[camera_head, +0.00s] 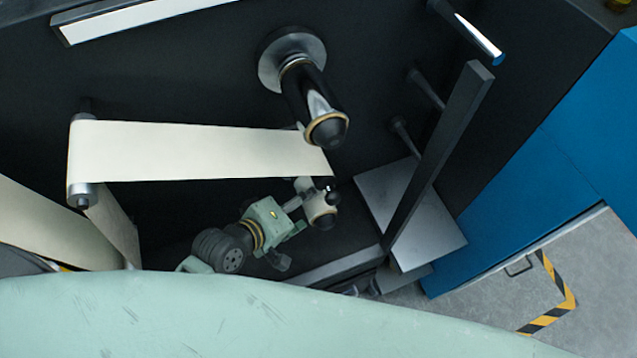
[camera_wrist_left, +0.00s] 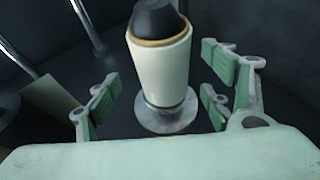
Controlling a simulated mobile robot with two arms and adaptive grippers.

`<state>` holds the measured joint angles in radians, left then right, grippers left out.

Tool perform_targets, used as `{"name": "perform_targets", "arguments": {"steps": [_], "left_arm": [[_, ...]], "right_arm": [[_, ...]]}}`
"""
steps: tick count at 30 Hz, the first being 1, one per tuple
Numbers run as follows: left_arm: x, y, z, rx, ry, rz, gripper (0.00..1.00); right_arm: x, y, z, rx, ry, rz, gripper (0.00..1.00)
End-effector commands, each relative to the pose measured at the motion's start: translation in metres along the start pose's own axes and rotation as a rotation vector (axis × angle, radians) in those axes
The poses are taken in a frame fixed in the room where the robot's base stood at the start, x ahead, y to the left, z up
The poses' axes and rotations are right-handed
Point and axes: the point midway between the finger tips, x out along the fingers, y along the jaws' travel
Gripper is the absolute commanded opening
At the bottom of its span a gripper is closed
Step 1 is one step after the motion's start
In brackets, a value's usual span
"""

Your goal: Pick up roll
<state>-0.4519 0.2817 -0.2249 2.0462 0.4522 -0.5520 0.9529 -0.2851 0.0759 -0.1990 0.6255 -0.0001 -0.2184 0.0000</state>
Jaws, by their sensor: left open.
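The roll (camera_wrist_left: 160,70) is a cream-white cylinder with a tan rim, seated on a spindle with a black cap and a round metal flange. It stands between the fingers of my left gripper (camera_wrist_left: 162,92) in the left wrist view. Those fingers are open, with a visible gap on each side of the roll. In the head view, the roll (camera_head: 316,205) is at the lower middle, just right of my left gripper (camera_head: 297,225), which partly hides it. My right gripper is not in view.
A cream web (camera_head: 200,152) stretches above my left gripper from a metal roller (camera_head: 83,160). An empty black and chrome spindle (camera_head: 312,100) sticks out above. A dark upright bar (camera_head: 437,155) and a grey plate (camera_head: 430,225) stand to the right.

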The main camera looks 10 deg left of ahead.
Motion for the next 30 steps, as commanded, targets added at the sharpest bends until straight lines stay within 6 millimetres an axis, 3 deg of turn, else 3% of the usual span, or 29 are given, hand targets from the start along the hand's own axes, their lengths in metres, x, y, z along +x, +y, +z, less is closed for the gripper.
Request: {"name": "perform_targets", "arguments": {"steps": [10, 16, 25, 30], "left_arm": [[0.042, -0.001, 0.0, 0.004, -0.001, -0.002, 0.74], [0.067, -0.004, 0.0, 0.005, 0.0, -0.002, 0.74], [0.071, -0.004, 0.0, 0.005, 0.0, -0.003, 0.74], [0.071, -0.004, 0.0, 0.005, 0.0, -0.003, 0.59]], "right_arm": [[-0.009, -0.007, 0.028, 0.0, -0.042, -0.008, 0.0], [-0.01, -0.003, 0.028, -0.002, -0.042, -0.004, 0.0], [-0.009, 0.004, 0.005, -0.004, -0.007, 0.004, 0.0], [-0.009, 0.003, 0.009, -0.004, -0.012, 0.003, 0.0]]}}
